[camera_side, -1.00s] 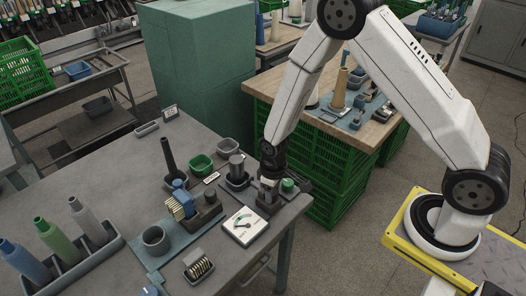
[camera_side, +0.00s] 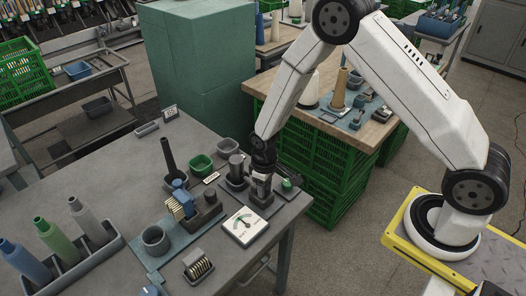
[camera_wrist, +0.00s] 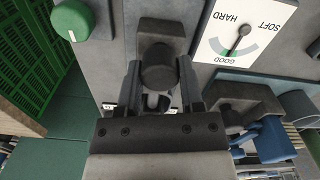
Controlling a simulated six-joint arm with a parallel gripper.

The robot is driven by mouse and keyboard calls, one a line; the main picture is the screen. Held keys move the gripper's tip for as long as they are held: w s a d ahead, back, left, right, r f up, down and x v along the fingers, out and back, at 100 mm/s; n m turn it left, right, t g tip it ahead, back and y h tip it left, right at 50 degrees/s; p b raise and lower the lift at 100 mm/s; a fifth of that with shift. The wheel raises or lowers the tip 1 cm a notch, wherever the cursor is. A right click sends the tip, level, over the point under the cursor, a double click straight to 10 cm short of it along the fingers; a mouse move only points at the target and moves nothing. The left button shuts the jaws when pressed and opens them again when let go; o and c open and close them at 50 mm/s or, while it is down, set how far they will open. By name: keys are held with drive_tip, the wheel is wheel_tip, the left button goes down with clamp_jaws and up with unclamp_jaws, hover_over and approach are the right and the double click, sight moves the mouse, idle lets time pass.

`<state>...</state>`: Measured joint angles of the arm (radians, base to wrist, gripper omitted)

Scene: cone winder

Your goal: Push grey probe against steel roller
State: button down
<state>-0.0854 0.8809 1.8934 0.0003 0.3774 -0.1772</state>
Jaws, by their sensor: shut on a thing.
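The grey probe (camera_wrist: 158,65) shows in the wrist view as a dark round end between my fingers, against a dark block. My gripper (camera_wrist: 159,76) is shut on it; in the side view my gripper (camera_side: 262,190) is low at the block (camera_side: 261,200). I take the upright grey cylinder (camera_side: 236,165), left of my gripper in the side view, to be the steel roller. Whether probe and roller touch is hidden by my gripper. The gauge (camera_side: 244,226) stands in front; in the wrist view its dial (camera_wrist: 240,35) has a dark needle near GOOD.
A green knob (camera_side: 288,184) is close on the right, near the table edge. Bare table (camera_side: 105,175) lies farther left.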

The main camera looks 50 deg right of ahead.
drive_tip(key=shift+c, duration=2.4)
unclamp_jaws()
drive_tip(key=shift+w, duration=0.35)
drive_tip(key=shift+o, duration=1.3)
drive_tip(key=shift+s, duration=0.1)
drive_tip(key=shift+r, duration=0.15)
drive_tip(key=shift+r, duration=3.8)
